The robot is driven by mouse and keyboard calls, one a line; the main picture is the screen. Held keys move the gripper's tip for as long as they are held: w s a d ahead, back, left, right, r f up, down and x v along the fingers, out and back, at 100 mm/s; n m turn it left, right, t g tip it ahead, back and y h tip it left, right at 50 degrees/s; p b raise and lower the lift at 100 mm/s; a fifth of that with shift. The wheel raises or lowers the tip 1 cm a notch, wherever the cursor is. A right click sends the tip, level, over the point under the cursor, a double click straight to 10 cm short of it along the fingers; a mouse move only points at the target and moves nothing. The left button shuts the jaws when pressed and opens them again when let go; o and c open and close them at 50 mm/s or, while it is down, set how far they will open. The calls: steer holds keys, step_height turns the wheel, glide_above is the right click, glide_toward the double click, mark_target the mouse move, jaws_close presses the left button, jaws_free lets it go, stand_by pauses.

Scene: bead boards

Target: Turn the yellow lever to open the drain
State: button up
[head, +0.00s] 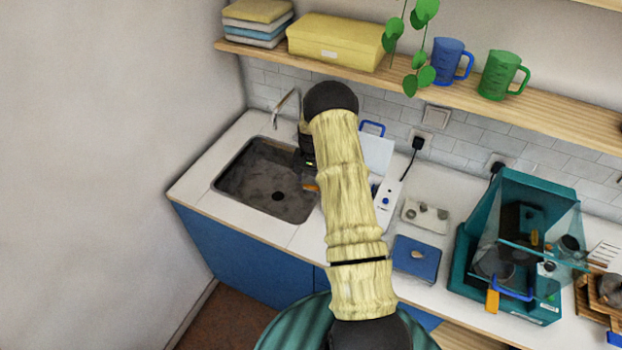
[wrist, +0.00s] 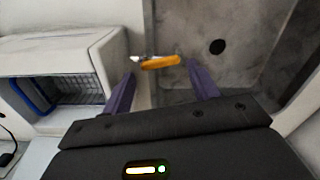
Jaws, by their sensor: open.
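The yellow lever (wrist: 162,62) is a short orange-yellow bar with a pale metal end, lying crosswise at the sink's rim in the wrist view. A bit of orange also shows in the head view (head: 311,187), just below my gripper. My gripper (wrist: 160,74) is open, with one purple finger on each side of the lever; I cannot tell whether either finger touches it. In the head view my gripper (head: 308,165) is mostly hidden by my arm. The grey sink (head: 240,180) has a dark round drain (head: 278,196), which also shows in the wrist view (wrist: 217,47).
A curved faucet (head: 285,103) stands behind the sink. A white box with a blue handle (head: 373,128) stands right of my arm; a white open-fronted unit (wrist: 60,55) is close left in the wrist view. A blue board (head: 416,270) and a teal case (head: 463,275) lie farther right.

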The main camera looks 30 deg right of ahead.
mark_target(311, 187)
steer(key=shift+f+p, duration=0.3)
steer(key=shift+f, duration=1)
steer(key=c, duration=0.7)
steer(key=b, duration=0.1)
steer(key=m+b, duration=0.1)
steer(key=shift+w+d+f+b, duration=0.15)
steer(key=shift+f+b, duration=0.1)
steer(key=shift+b, duration=0.15)
steer(key=shift+r+m+b, duration=0.15)
steer(key=shift+m+b, duration=0.4)
steer(key=shift+m, duration=0.15)
steer(key=shift+r, duration=0.15)
steer(key=o, duration=0.7)
